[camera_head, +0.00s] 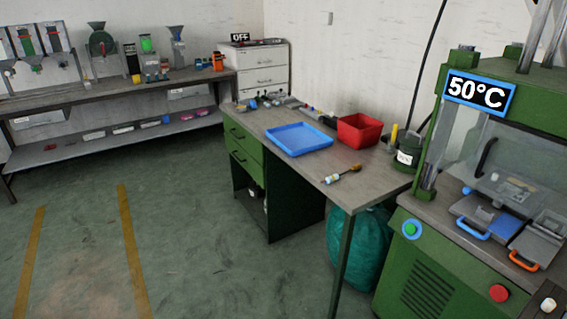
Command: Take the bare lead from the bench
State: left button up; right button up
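The bench (300,165) is a grey-topped worktable with green drawers, ahead of me in the middle of the view. I cannot clearly pick out a bare lead. Small mixed pieces (268,98) lie at the bench's far left end, too small to tell apart. A short tool-like item (341,175) with a dark and yellow end and a pale end lies alone near the front edge; I cannot tell if it is a lead. Neither of my grippers shows.
A blue tray (325,148) and a red bin (372,121) stand on the bench. A green press (415,262) reading 50°C stands at right, with a teal sack (362,245) beside it. A shelf bench (110,92) lines the left wall. The floor at left is clear.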

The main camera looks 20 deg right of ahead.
aim_at(332, 178)
jog(key=i+z, duration=0.45)
jog(key=i, duration=0.15)
jog(key=i+j+z, duration=0.3)
jog(key=i+z, duration=0.2)
jog(key=i, duration=0.1)
